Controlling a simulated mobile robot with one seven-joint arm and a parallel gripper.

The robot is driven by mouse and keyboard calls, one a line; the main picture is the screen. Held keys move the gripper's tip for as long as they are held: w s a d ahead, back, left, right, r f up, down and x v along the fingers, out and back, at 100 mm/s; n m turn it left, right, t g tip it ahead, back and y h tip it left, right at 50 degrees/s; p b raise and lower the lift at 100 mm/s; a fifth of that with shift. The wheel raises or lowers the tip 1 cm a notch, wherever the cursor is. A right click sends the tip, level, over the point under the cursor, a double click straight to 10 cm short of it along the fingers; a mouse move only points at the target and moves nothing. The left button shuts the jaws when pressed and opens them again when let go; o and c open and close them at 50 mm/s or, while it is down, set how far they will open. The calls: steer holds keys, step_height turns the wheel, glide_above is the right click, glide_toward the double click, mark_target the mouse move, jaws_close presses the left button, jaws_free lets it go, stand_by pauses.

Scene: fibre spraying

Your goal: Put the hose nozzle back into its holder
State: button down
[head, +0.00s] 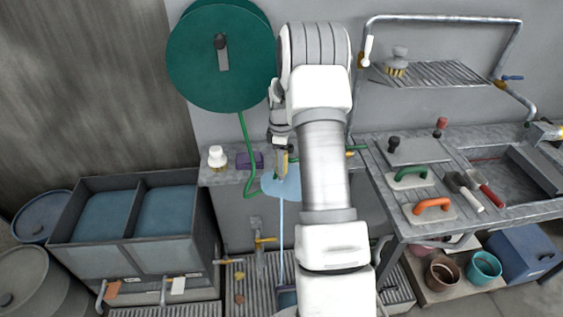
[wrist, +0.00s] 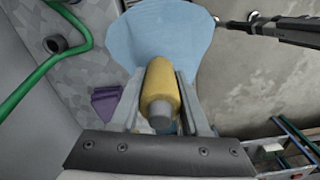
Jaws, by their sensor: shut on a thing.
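The hose nozzle, yellow with a grey end, sits between my gripper's fingers (wrist: 160,110) in the wrist view; the nozzle body (wrist: 160,85) is clasped from both sides. In the head view the nozzle (head: 281,163) shows small below my wrist, above the grey ledge, and my gripper (head: 281,150) is partly hidden by my arm. A green hose (head: 246,160) hangs from the green reel (head: 190,65) and loops at the ledge; it also shows in the wrist view (wrist: 45,75). A dark ring (wrist: 55,44) lies near the hose; I cannot tell whether it is the holder.
A pale blue patch (head: 272,187) lies beneath the nozzle, with a blue streak running down. Blue-filled tanks (head: 120,240) stand lower left, a tool bench (head: 400,220) right.

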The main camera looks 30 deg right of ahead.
steer(key=shift+f+b, duration=1.3)
steer(key=shift+f, duration=0.65)
steer(key=shift+c, duration=1.5)
jaws_free()
step_height(320, 180, up, 17)
steer(key=shift+f, duration=0.1)
steer(key=shift+r, duration=0.4)
